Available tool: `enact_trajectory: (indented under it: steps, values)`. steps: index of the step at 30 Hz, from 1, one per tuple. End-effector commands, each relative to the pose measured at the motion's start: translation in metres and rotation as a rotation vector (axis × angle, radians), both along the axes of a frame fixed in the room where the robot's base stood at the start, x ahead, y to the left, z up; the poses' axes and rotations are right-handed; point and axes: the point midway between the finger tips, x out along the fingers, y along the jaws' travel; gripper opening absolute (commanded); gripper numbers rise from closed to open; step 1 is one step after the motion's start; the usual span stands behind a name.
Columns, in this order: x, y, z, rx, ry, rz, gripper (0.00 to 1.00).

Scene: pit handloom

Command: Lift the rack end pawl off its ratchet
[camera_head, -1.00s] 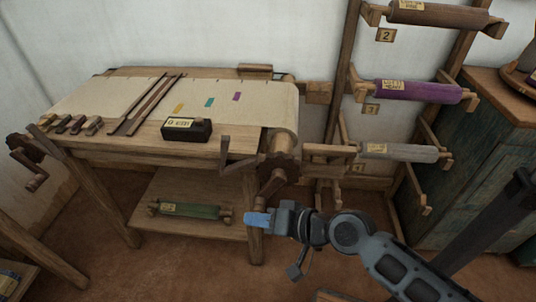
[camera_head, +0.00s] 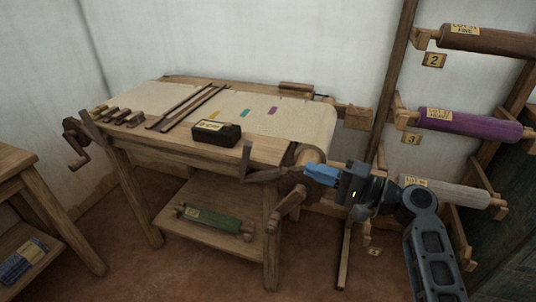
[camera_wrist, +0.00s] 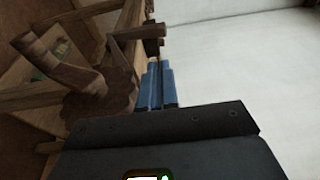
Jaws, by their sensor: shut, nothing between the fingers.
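The rack end ratchet is a dark scalloped wheel at the loom's right end (camera_head: 291,182), partly hidden by my gripper; it shows large in the wrist view (camera_wrist: 108,98). The pawl appears to be the brown L-shaped lever (camera_head: 262,174), with an upright tab at its left end and its other end at the wheel. In the wrist view a brown bar with a dark end piece (camera_wrist: 150,31), probably the pawl, lies just beyond the fingertips. My gripper (camera_head: 309,171) is shut and empty, its blue fingers (camera_wrist: 160,84) beside the wheel. Contact cannot be told.
A crank (camera_head: 289,204) hangs below the wheel; its handle shows in the wrist view (camera_wrist: 60,66). The loom table (camera_head: 182,149) carries a black labelled box (camera_head: 216,134). A rack of labelled rolls, including a purple one (camera_head: 468,124), stands right. White wall lies behind.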

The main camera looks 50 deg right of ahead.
Motion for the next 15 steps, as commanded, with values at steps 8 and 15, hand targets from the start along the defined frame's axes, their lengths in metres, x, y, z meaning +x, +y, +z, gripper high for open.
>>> enact_trajectory:
  steps: [8, 15]
  values:
    - [0.008, 0.001, 0.000, -0.001, 0.001, 0.000, 0.00]
    - [0.046, 0.008, 0.002, 0.000, 0.000, 0.003, 0.00]
